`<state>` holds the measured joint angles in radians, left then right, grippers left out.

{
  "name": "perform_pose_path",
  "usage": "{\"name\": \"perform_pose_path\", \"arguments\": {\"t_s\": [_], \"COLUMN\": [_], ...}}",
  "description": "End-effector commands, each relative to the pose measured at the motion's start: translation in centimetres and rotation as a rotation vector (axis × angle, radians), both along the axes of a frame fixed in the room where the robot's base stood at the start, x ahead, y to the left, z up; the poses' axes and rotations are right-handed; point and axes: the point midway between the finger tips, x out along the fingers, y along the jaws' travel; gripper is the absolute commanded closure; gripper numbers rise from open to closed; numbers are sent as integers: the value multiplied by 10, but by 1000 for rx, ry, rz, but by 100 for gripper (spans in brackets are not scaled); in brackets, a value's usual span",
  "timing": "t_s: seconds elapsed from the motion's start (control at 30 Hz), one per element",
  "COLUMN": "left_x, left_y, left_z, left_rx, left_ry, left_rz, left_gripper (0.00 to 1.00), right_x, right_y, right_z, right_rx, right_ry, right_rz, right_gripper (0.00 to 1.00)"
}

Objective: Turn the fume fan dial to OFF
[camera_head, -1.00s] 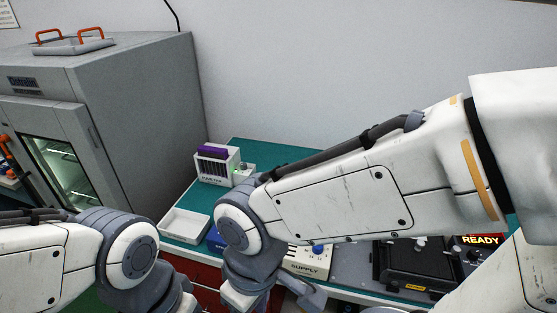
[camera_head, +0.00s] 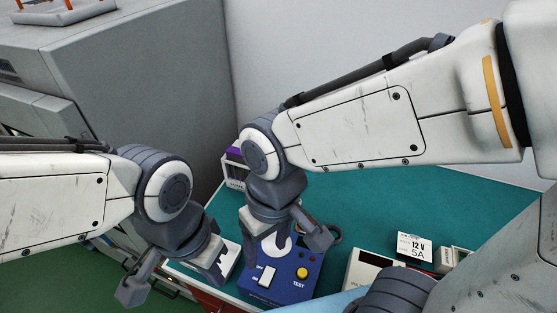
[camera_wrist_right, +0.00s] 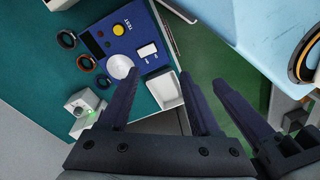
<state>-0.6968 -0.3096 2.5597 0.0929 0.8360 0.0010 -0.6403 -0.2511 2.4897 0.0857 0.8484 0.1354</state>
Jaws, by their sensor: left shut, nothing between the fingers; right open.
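The fume fan unit (camera_head: 234,172), a small white box with a purple top, stands at the back left of the green bench, mostly hidden behind my right arm in the head view. In the right wrist view a small white block with a green light (camera_wrist_right: 84,103) shows at the lower left; I cannot read a dial setting on it. My right gripper (camera_head: 287,236) is open and empty above the blue test box, and its fingers (camera_wrist_right: 165,95) frame the wrist view. My left gripper (camera_head: 138,287) is shut and empty at the lower left, left of the white tray.
The blue test box (camera_head: 297,278) has a yellow TEST button and a white rocker switch. A white tray (camera_head: 229,262) lies left of it. A white 12 V supply (camera_head: 410,247) sits to the right. The green bench behind (camera_head: 400,195) is clear.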

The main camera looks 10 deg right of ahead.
Motion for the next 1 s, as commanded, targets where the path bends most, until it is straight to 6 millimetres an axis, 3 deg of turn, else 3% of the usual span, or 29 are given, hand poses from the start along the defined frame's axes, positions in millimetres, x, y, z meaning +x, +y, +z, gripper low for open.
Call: {"name": "perform_pose_path", "arguments": {"t_s": [0.27,0.4,0.6,0.8,1.0], "left_x": [0,0,0,0,0], "left_y": [0,0,0,0,0], "left_z": [-11,-15,-21,-23,-21], "left_rx": [0,0,0,0,0], "left_ry": [0,0,0,0,0], "left_rz": [-1,-1,-1,-1,-1], "left_gripper": [100,100,100,100,100], "right_x": [130,202,283,323,331], "right_y": [6,-13,-60,-97,-107], "right_z": [-5,-20,-50,-71,-84], "right_rx": [-19,-22,-15,-3,-1], "right_ry": [39,53,64,68,68], "right_rz": [-813,-1271,-1855,-2198,-2291], "right_gripper": [36,36,36,36,36]}}
